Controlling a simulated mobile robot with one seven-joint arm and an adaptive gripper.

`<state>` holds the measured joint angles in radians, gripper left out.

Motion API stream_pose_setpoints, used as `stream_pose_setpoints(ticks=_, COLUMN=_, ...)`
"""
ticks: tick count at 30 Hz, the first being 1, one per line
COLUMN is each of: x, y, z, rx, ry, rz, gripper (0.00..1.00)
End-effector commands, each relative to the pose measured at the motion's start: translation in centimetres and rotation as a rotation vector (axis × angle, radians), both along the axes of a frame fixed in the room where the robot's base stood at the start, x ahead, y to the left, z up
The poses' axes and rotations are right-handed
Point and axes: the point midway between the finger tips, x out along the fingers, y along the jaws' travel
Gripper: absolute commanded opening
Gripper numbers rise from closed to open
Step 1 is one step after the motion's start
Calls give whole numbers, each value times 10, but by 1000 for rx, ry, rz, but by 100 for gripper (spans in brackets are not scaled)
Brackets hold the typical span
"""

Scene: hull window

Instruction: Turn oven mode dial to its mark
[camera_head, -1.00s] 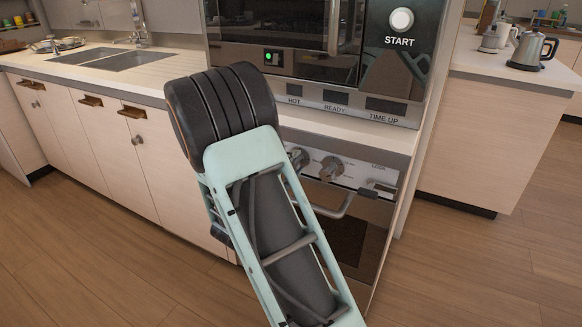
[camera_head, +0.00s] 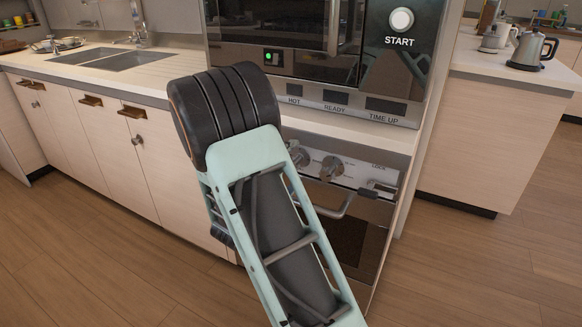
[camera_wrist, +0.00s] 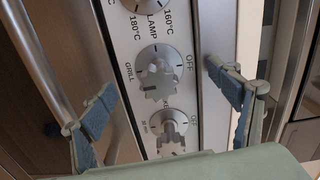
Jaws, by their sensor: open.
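The oven mode dial (camera_wrist: 157,72) is a round silver knob marked LAMP, GRILL and OFF, in the middle of the wrist view. My open gripper (camera_wrist: 158,78) has one blue-grey padded finger at left and one at right. In the picture the dial lies between the two fingers, with no visible contact; the depth gap is unclear. The dial's exact pointer angle is hard to read. In the head view the oven panel shows two knobs (camera_head: 332,168) beside my arm, and I cannot tell which is the mode dial. My gripper is hidden behind my arm there.
A temperature dial (camera_wrist: 145,4) and a timer-like dial (camera_wrist: 168,126) sit above and below the mode dial in the wrist view. The oven door handle (camera_head: 335,208) juts out below the panel. The worktop edge (camera_head: 345,131) overhangs it. Floor at right is clear.

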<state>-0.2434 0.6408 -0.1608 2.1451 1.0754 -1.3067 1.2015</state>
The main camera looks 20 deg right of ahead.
Motion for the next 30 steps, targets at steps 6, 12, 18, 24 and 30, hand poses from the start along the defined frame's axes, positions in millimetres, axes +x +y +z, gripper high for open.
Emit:
stream_pose_setpoints(ticks=6, x=0, y=0, z=0, rx=0, ry=0, rz=0, gripper=100)
stream_pose_setpoints(ticks=12, x=0, y=0, z=0, rx=0, ry=0, rz=0, gripper=100)
stream_pose_setpoints(ticks=18, x=-9, y=13, z=-1, rx=-1, ry=0, rz=3, gripper=100)
stream_pose_setpoints(ticks=24, x=-21, y=29, z=-1, rx=0, ry=0, rz=3, gripper=100)
stream_pose_setpoints(ticks=30, x=-33, y=44, z=-1, rx=1, ry=-1, rz=2, gripper=100)
